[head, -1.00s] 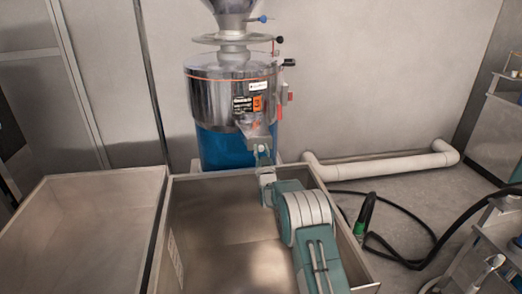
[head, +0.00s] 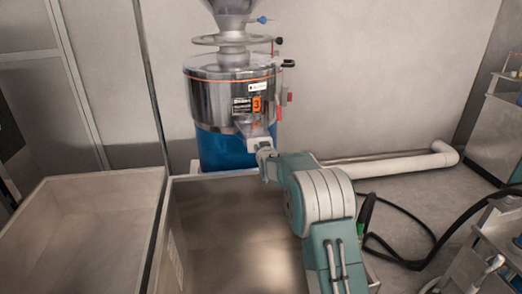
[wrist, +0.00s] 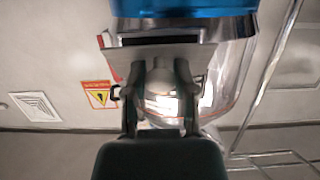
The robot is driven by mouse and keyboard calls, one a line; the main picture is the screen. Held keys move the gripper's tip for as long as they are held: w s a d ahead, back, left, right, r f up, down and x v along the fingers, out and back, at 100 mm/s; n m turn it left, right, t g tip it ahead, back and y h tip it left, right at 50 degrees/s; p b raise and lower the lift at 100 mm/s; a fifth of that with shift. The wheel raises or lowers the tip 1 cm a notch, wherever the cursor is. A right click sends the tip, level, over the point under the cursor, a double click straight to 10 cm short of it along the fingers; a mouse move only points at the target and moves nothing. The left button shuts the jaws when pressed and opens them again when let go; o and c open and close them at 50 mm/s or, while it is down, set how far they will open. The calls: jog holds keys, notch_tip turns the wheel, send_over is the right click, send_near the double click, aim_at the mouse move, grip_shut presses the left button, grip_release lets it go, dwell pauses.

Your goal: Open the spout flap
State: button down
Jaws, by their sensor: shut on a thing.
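The bean grinder (head: 213,93) is a steel drum on a blue base, standing behind a metal bin. Its metal spout (head: 243,123) sticks out low on the front. My gripper (head: 263,142) is at the spout's lower end. In the wrist view, my gripper (wrist: 161,68) has both fingers up against the metal spout part, below a dark slot (wrist: 150,40). It is shut on the spout flap, whose gripped edge is mostly hidden by the fingers. I cannot tell how far the flap stands open.
A large open bin (head: 176,215) stands below the spout, and another bin (head: 95,178) is at its left. My arm reaches over the right side of the near bin. A white pipe (head: 400,164) and black hoses (head: 415,262) lie on the floor at right.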

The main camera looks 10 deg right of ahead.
aim_at(261, 139)
notch_tip(261, 139, up, 2)
jog(key=g, duration=0.4)
jog(key=shift+r+g, duration=0.35)
jog(key=shift+g, duration=0.85)
jog(key=shift+w+r+g, duration=0.2)
jog(key=shift+r+g, duration=0.15)
jog(key=shift+g, duration=0.75)
jog(key=shift+c, duration=2)
grip_release()
jog(key=shift+a+f, duration=0.1)
jog(key=v, duration=1.1)
jog(key=shift+s+r, duration=0.2)
jog(key=shift+r, duration=0.15)
jog(key=shift+c, duration=0.2)
